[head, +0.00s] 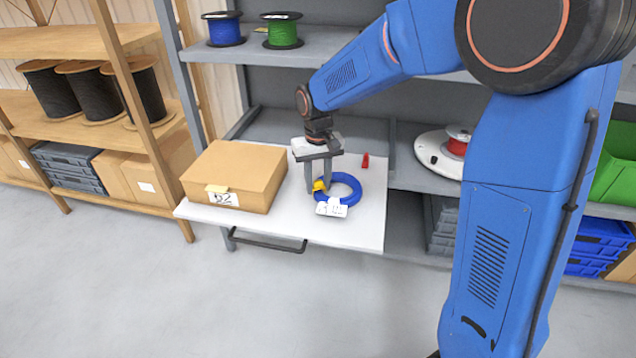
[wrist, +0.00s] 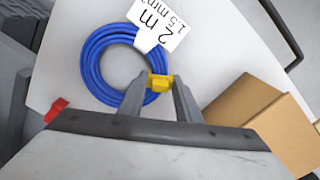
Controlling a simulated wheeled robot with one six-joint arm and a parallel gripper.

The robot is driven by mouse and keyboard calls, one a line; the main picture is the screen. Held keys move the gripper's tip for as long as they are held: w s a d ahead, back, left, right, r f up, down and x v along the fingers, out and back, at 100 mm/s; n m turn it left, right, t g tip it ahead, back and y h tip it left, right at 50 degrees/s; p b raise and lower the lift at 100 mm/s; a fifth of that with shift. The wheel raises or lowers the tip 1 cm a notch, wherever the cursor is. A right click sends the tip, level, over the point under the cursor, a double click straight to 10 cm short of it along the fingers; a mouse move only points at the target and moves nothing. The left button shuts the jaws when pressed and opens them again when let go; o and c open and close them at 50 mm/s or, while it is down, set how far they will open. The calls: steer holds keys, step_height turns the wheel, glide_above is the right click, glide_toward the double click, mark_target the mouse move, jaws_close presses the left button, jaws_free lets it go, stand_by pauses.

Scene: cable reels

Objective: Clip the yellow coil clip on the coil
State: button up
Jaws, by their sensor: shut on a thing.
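The coil (head: 352,190) is a blue ring of cable lying on the white pull-out shelf, with a white label (head: 331,208) on its front edge. In the wrist view the coil (wrist: 92,58) shows its label, which reads "2 m". The yellow coil clip (head: 319,186) is between the fingertips of my gripper (head: 319,188), at the left side of the coil. In the wrist view my gripper (wrist: 159,88) is shut on the yellow clip (wrist: 160,82), which overlaps the coil's edge. I cannot tell whether the clip is around the cable.
A small red clip (head: 365,160) lies behind the coil. A red reel (head: 457,143) on a white disc stands to the right. The shelf's front right is clear.

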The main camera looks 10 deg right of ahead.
steer(key=shift+f, duration=0.85)
stand_by(1.1)
steer(key=o, duration=1.1)
steer(key=shift+c, duration=0.2)
steer(key=shift+o, duration=0.6)
steer(key=shift+o, duration=1)
steer(key=shift+r, duration=0.15)
steer(key=shift+r, duration=3.45)
